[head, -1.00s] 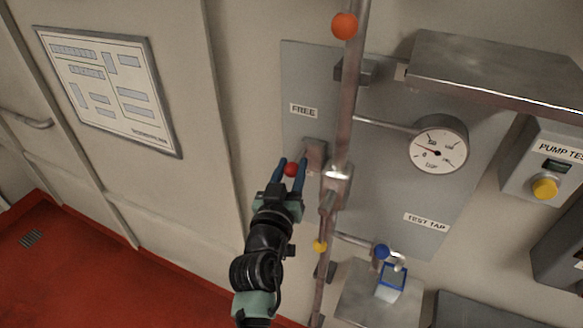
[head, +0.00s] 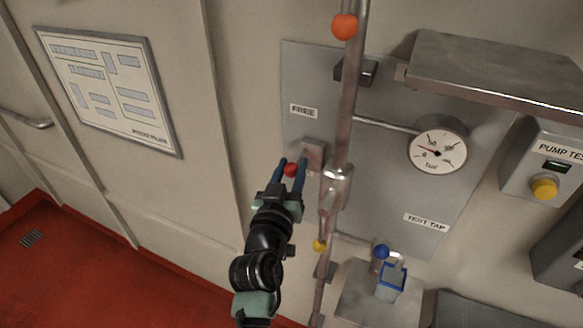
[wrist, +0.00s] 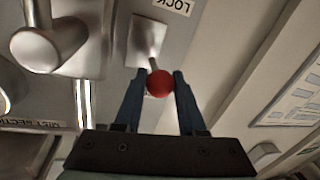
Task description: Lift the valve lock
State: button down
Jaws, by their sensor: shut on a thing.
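The valve lock's red ball knob (head: 291,170) is between the blue fingertips of my gripper (head: 292,163), left of the vertical pipe. In the wrist view the red knob (wrist: 160,84) fills the gap between the fingertips (wrist: 160,76), and my gripper is shut on it. A short metal stem (wrist: 153,55) runs from the knob to a small square plate (wrist: 147,38) on the wall panel. The plate (head: 313,154) also shows in the head view, below the FREE label (head: 303,111). Part of a label reading LOCK (wrist: 174,3) shows in the wrist view.
The vertical pipe (head: 343,120) and its valve body (head: 336,188) stand close to the right of my gripper. A gauge (head: 438,152), a metal shelf (head: 490,75) and a pump test box (head: 545,165) are further right. The wall to the left is clear near my gripper.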

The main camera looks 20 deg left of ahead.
aim_at(291, 164)
jog(key=shift+r+p, duration=0.85)
jog(key=shift+r, duration=1.1)
jog(key=c, duration=0.5)
grip_release()
jog(key=shift+c, duration=0.2)
jog(key=shift+f, duration=0.15)
jog(key=shift+f, duration=0.1)
jog(key=shift+s+f+b, duration=0.1)
jog(key=shift+s+b, duration=0.25)
jog(key=shift+s, duration=0.25)
jog(key=shift+s+d+r+b, duration=0.1)
jog(key=shift+s+d+b, duration=0.45)
jog(key=shift+s, duration=1.4)
jog(key=shift+s+d+r+b, duration=0.15)
jog(key=shift+s+b, duration=0.85)
jog(key=shift+s, duration=0.9)
jog(key=shift+s+d+f+b, duration=0.1)
jog(key=shift+s+d+b, duration=0.45)
jog(key=shift+s, duration=1.4)
jog(key=shift+a, duration=0.25)
